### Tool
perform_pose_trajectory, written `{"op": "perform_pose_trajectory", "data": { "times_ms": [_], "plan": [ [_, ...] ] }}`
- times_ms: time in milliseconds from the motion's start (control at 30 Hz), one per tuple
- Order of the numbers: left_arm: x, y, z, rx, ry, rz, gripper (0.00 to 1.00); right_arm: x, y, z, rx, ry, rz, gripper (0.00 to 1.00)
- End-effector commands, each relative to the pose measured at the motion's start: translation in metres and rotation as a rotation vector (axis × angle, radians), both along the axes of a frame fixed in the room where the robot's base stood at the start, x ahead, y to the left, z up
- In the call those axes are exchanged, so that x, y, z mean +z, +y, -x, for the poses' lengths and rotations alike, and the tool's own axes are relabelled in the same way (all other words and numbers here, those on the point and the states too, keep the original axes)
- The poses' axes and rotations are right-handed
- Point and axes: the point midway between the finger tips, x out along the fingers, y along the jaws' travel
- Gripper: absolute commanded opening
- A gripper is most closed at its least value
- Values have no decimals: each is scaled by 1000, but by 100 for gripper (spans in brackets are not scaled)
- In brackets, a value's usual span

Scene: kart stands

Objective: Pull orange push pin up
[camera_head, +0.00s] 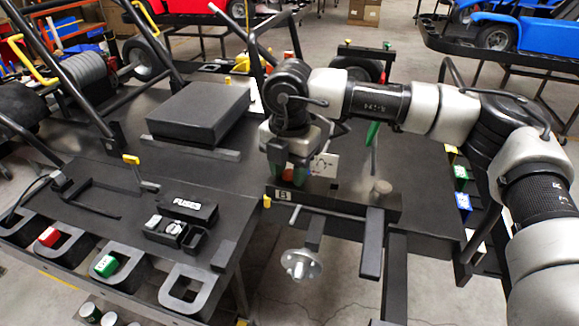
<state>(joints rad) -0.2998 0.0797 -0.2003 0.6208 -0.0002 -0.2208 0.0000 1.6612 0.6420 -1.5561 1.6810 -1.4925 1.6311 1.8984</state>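My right gripper (290,176) points down over the dark bracket (345,203) at the front of the kart. Green and reddish bits show at its fingertips, but whether it is open or shut cannot be made out. No push pin is clearly visible at the fingertips; the gripper and wrist hide that spot. A small orange-yellow piece (267,201) sits at the bracket's left end, left of and apart from the gripper. An orange-yellow handle (131,160) stands further left. I cannot tell which piece is the orange push pin. My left gripper is not in view.
A black box labelled FUSES (187,210) lies on the dark tabletop at left. A flat black block (199,113) lies behind it. A metal hub (300,264) projects below the bracket. Green and blue boxes (463,202) sit at right. Open floor shows at bottom centre.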

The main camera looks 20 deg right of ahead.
Motion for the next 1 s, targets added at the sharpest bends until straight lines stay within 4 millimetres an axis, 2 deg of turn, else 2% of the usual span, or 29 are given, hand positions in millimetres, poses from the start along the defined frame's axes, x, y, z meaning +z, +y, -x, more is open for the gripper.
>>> {"op": "perform_pose_trajectory", "data": {
  "times_ms": [33,167,867,900,1000],
  "plan": [
    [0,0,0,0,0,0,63,0,0,0,0,0,0,31],
    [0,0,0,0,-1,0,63,0,0,0,0,0,0,11],
    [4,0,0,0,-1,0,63,12,0,0,-1,-1,0,10],
    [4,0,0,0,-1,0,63,11,0,0,-1,-1,0,37],
    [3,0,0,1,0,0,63,11,0,0,0,-1,0,52]
  ]
}}
